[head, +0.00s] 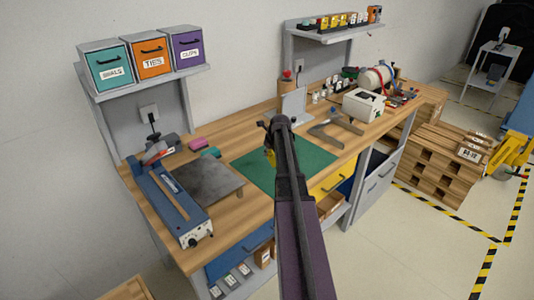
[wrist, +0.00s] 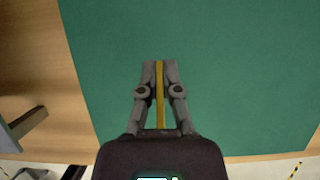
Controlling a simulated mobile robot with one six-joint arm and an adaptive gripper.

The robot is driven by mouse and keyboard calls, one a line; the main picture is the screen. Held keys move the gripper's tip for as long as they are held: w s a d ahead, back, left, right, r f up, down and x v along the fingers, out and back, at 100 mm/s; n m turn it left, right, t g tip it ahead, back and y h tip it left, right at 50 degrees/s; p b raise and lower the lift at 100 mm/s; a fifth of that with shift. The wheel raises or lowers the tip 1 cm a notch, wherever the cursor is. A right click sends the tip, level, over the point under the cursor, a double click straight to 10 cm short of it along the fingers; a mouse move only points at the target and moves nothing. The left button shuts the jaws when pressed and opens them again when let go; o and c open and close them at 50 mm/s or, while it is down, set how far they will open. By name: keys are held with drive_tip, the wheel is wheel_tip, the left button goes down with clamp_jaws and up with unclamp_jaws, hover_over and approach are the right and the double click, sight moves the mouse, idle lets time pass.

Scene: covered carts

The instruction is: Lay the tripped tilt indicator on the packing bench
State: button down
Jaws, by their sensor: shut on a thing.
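My gripper (head: 268,132) is above the green mat (head: 300,165) on the wooden packing bench (head: 235,215). It is shut on a thin yellow piece, taken to be the tilt indicator (head: 270,157). In the wrist view the indicator (wrist: 160,95) stands edge-on as a narrow yellow strip between the two fingers (wrist: 160,70). The green mat (wrist: 225,60) fills most of the view behind it. Its face is turned away, so its tripped mark cannot be read. Whether its lower edge touches the mat cannot be told; my arm hides part of the mat.
A blue sealer (head: 170,200) and a dark plate (head: 205,180) lie left of the mat. A grey angled piece (head: 335,135) and a white box (head: 363,105) stand to its right. Labelled bins (head: 152,57) sit on a shelf. Much of the mat is bare.

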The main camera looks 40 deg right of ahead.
drive_tip(key=shift+f+b, duration=0.3)
drive_tip(key=shift+f, duration=0.1)
idle(0.5)
drive_tip(key=c, duration=0.7)
unclamp_jaws()
drive_tip(key=o, duration=0.5)
drive_tip(key=shift+r, duration=0.1)
drive_tip(key=w+r+p, duration=0.3)
drive_tip(key=r+p, duration=0.3)
drive_tip(key=shift+w+r+p, duration=0.2)
drive_tip(key=shift+w+p, duration=0.05)
drive_tip(key=shift+p, duration=0.05)
idle(0.3)
drive_tip(key=shift+a, duration=0.1)
idle(0.4)
